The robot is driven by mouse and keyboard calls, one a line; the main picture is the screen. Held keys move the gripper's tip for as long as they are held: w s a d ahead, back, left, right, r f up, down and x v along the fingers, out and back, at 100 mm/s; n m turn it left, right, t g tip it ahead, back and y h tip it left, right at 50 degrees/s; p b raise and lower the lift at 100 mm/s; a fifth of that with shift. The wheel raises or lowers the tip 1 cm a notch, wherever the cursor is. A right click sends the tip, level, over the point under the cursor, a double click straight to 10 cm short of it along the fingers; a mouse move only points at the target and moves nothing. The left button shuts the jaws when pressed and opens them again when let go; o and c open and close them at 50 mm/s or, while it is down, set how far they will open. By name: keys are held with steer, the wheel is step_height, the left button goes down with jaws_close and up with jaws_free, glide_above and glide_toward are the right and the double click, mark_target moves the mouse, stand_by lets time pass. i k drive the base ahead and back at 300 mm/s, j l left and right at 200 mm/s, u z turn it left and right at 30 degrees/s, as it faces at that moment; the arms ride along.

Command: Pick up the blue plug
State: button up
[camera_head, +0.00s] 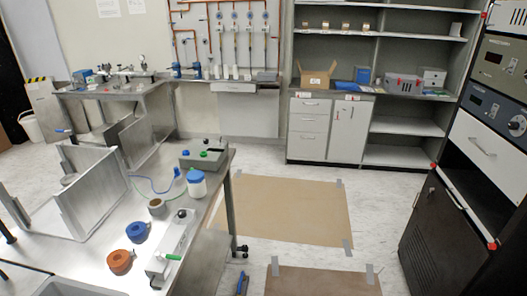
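A small blue piece (177,171) that looks like the blue plug stands on the steel bench at the left. It is just left of the white jar with a blue lid (197,184). A thin green and blue cable (150,188) curves over the bench to its left. The piece is too small to make out its exact shape. My gripper is not in view.
The steel bench (95,262) also bears a grey box with green and blue knobs (203,157), blue (137,229) and orange (120,260) rolls, a grey roll (157,207), and a white frame (75,200). Brown mats (290,212) cover open floor. A dark rack (440,235) stands right.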

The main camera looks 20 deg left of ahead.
mark_target(177, 173)
steer(key=i+u, duration=0.1)
steer(key=i, duration=0.4)
steer(key=i+l+u, duration=0.15)
steer(key=i, duration=0.35)
steer(key=i+u, duration=0.1)
steer(key=i, duration=0.4)
steer(key=i+l+u, duration=0.15)
steer(key=i, duration=0.3)
steer(key=i+u, duration=0.2)
steer(key=u, duration=0.25)
steer(key=i+u, duration=0.2)
steer(key=u, duration=0.25)
steer(key=i+u, duration=0.25)
steer(key=u, duration=0.2)
steer(key=i+l+u, duration=0.15)
steer(key=u, duration=0.25)
steer(key=i+l+u, duration=0.2)
steer(key=u, duration=0.25)
steer(key=i+l+u, duration=0.1)
steer(key=u, duration=0.2)
steer(key=i+l+u, duration=0.1)
steer(key=i+u, duration=0.15)
